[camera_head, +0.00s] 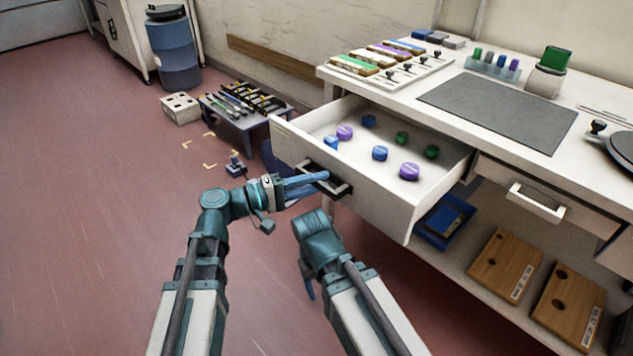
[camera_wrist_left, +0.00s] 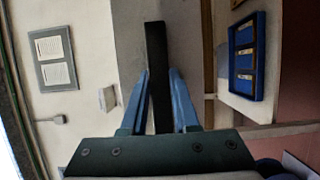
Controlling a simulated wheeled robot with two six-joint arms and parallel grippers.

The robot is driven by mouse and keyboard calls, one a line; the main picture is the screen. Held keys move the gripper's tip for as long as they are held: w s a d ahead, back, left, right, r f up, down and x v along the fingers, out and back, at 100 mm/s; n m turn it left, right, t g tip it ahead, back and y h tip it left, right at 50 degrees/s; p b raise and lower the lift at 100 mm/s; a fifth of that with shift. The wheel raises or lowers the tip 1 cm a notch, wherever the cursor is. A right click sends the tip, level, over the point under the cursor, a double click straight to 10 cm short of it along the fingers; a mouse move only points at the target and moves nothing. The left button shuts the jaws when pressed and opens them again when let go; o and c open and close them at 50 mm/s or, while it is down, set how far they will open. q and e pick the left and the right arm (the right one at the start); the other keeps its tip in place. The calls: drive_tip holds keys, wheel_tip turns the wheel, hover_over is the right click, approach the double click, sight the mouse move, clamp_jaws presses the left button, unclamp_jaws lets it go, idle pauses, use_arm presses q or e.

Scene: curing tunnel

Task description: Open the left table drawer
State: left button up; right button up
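The left table drawer (camera_head: 382,212) is pulled well out from the white table, and its inside shows. Several blue, purple and green round caps (camera_head: 409,172) lie in it. Its dark handle (camera_head: 340,189) is on the drawer front. My left gripper (camera_head: 318,179) is at this handle. In the left wrist view the handle (camera_wrist_left: 156,50) is a dark bar between the blue fingertips (camera_wrist_left: 159,76), which close on it from both sides. My right gripper (camera_head: 309,287) hangs low in front of the drawer, mostly hidden behind its own wrist.
A second drawer with a pale handle (camera_head: 537,203) is shut at the right. The lower shelf holds a blue tray (camera_head: 441,236) and wooden boards (camera_head: 502,265). A low rack of tools (camera_head: 243,108) and a blue barrel (camera_head: 175,50) stand behind left.

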use_arm(q)
drive_tip(key=o, duration=0.4)
drive_tip(key=v, duration=1.3)
drive_tip(key=shift+s+a, duration=0.2)
drive_tip(key=shift+a, duration=0.15)
